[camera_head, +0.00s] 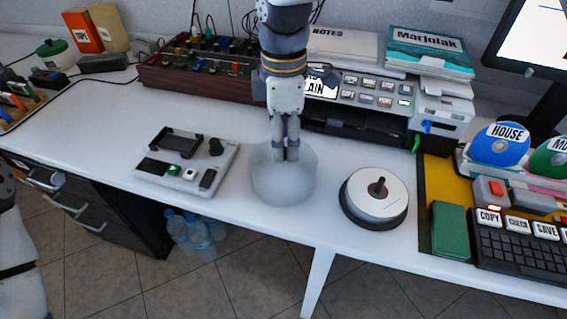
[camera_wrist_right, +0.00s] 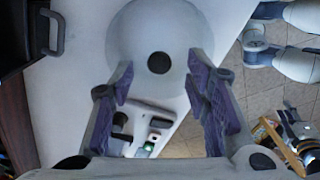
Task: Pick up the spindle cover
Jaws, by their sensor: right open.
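The spindle cover (camera_head: 284,187) is a frosted, see-through round dome standing on the white desk, near its front edge. In the right wrist view the cover (camera_wrist_right: 135,42) shows from above as a pale disc with a dark round spot at its middle. My right gripper (camera_head: 286,157) points down at the top of the cover. In the wrist view its open fingers with purple pads (camera_wrist_right: 162,72) lie on either side below the dark spot, with nothing held between them. I cannot tell whether they touch the cover. My left gripper is out of view; only part of my left arm shows.
A disc spindle (camera_head: 393,203) with a dark post stands right of the cover. A grey device (camera_head: 187,165) with buttons lies to the left. A green box (camera_head: 450,231) and a black keypad (camera_head: 515,254) are at the right. Shelved equipment (camera_head: 385,125) stands behind.

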